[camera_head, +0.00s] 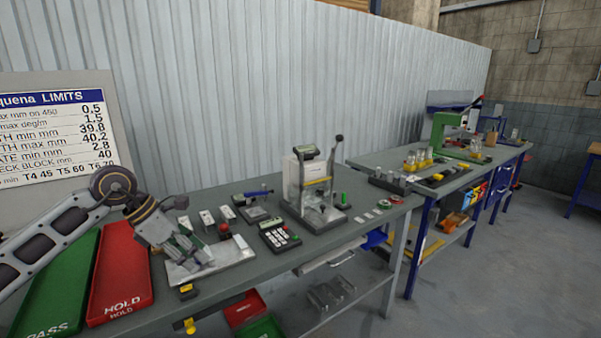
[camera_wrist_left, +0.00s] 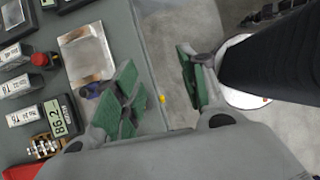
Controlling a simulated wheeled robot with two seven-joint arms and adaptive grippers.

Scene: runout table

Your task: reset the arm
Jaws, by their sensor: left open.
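My left gripper (camera_head: 186,248) reaches in from the left in the head view, above the front part of the grey runout table (camera_head: 330,240), over a light metal plate (camera_head: 232,252). In the left wrist view its green-padded fingers (camera_wrist_left: 160,92) are spread apart with nothing between them. One finger shows over the table edge and the other over the floor. The metal plate (camera_wrist_left: 87,53) lies beyond the left finger in that view. My right gripper is in neither view.
A green PASS tray (camera_head: 55,290) and a red HOLD tray (camera_head: 122,275) lie at the left. A press-like stand (camera_head: 315,185), a keypad unit (camera_head: 279,236) and small labelled blocks (camera_head: 207,218) stand on the table. A second bench (camera_head: 400,160) is at the right.

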